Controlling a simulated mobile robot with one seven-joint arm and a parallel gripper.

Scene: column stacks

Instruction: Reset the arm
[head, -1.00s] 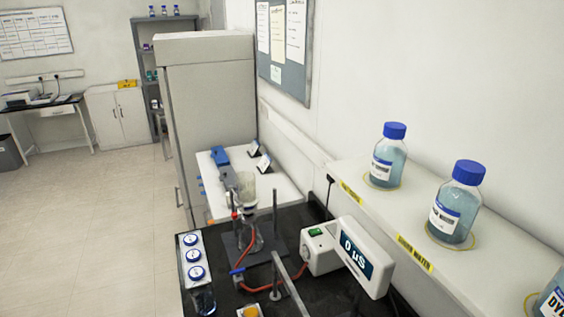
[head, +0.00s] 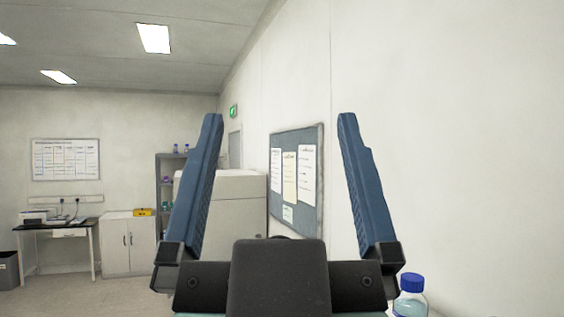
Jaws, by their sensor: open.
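My gripper (head: 278,118) stands in the middle of the head view, close to the camera. Its two blue fingers point up and are spread wide apart. It is open, and nothing is between the fingers. The gripper's dark body hides the lower middle of the view. The rest of my arm is not in view.
A blue-capped bottle (head: 411,296) shows at the bottom right, just beside the gripper. A notice board (head: 313,232) hangs on the right wall. A tall grey cabinet (head: 238,222), a low cupboard (head: 122,247) and a desk (head: 45,227) stand farther back.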

